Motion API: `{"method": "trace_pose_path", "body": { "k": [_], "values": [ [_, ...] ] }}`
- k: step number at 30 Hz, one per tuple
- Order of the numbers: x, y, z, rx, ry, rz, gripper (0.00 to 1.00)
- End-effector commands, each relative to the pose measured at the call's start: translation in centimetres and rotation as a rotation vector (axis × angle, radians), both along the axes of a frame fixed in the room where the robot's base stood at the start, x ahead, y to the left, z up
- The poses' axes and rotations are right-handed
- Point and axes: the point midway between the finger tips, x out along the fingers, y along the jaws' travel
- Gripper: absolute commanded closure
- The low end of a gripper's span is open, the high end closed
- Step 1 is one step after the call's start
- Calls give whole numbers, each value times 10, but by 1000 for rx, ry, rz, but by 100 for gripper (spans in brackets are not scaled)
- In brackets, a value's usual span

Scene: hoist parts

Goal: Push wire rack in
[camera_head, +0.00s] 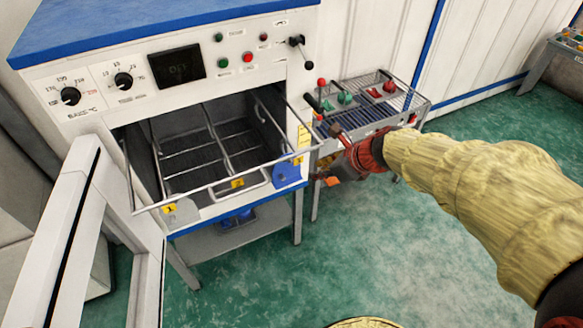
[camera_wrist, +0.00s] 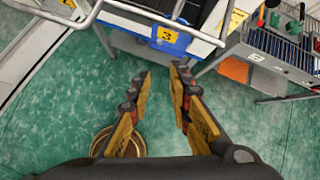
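The wire rack (camera_head: 225,188) is a metal wire frame partly drawn out of the oven (camera_head: 95,85), its front rail and looped handle standing forward of the opening. Yellow tags numbered 1, 2 and 3 sit along the oven front below it. Part of the rack (camera_wrist: 88,14) shows at the top left of the wrist view. My gripper (camera_head: 342,138) is to the right of the rack's right front corner, apart from it. In the wrist view my gripper (camera_wrist: 161,70) has its two fingers spread with nothing between them, over the green floor.
The oven door (camera_head: 85,215) stands open at the left. A wire-topped cart (camera_head: 415,103) with red and green parts stands right of the oven, close behind my gripper. A blue piece (camera_head: 288,172) is at the oven's front right. Floor in front is mostly clear.

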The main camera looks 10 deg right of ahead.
Motion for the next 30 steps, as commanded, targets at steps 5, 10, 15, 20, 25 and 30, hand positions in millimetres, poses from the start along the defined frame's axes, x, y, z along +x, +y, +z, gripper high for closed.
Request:
{"method": "trace_pose_path", "body": {
  "k": [5,10,15,20,25,30],
  "values": [
    [4,-3,2,100,39,-160,92],
    [8,-1,-3,120,51,-186,100],
    [21,6,-23,118,53,-184,100],
    [39,16,-49,118,54,-183,100],
    [57,26,-74,117,53,-182,100],
    [79,37,-79,116,50,-181,100]
  ]
}}
